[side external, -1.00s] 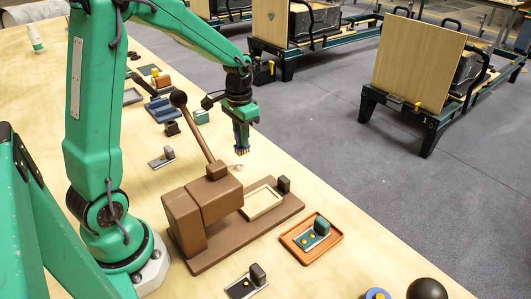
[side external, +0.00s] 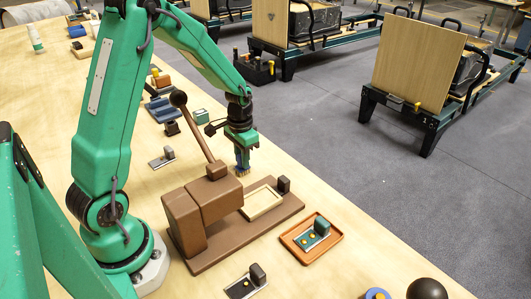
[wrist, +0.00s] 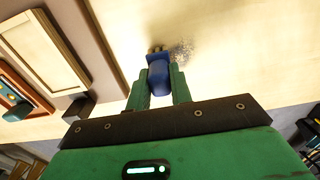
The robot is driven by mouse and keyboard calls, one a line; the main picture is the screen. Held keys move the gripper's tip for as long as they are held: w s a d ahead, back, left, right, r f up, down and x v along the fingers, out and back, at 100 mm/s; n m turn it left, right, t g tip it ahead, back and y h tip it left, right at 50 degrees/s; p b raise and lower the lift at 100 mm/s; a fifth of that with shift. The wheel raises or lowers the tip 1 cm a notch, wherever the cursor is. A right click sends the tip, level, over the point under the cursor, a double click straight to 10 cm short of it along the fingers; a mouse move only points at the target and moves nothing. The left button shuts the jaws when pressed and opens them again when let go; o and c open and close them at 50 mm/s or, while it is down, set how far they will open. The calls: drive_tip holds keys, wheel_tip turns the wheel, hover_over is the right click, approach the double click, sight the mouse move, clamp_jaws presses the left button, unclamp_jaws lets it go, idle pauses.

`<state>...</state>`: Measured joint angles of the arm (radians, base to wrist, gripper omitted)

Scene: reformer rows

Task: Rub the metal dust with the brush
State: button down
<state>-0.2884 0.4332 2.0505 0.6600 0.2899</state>
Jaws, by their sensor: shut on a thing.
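My gripper (wrist: 158,90) is shut on the blue brush (wrist: 159,74), one green finger on each side of its handle. The tan bristles (wrist: 155,50) point away from the wrist, down at the wooden table. The metal dust (wrist: 182,50) is a speckled grey patch just right of the bristles in the wrist view. In the side view my gripper (side external: 242,152) holds the brush (side external: 242,165) low over the table, just behind the brown press. The dust is hard to make out there. Whether the bristles touch the table is not clear.
The brown press (side external: 216,195) with its raised lever (side external: 194,125) stands close beside the brush. A pale frame (side external: 262,202) lies on its base. An orange tray (side external: 290,240) with a small stamp lies nearer. Several small blocks stand farther back. The table's right edge is close.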

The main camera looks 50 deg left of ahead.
drive_tip(key=shift+a, duration=3.2)
drive_tip(key=shift+d, duration=3.4)
drive_tip(key=shift+s+a, duration=0.3)
drive_tip(key=shift+a, duration=2.95)
drive_tip(key=shift+d, duration=3.15)
drive_tip(key=shift+r, duration=4)
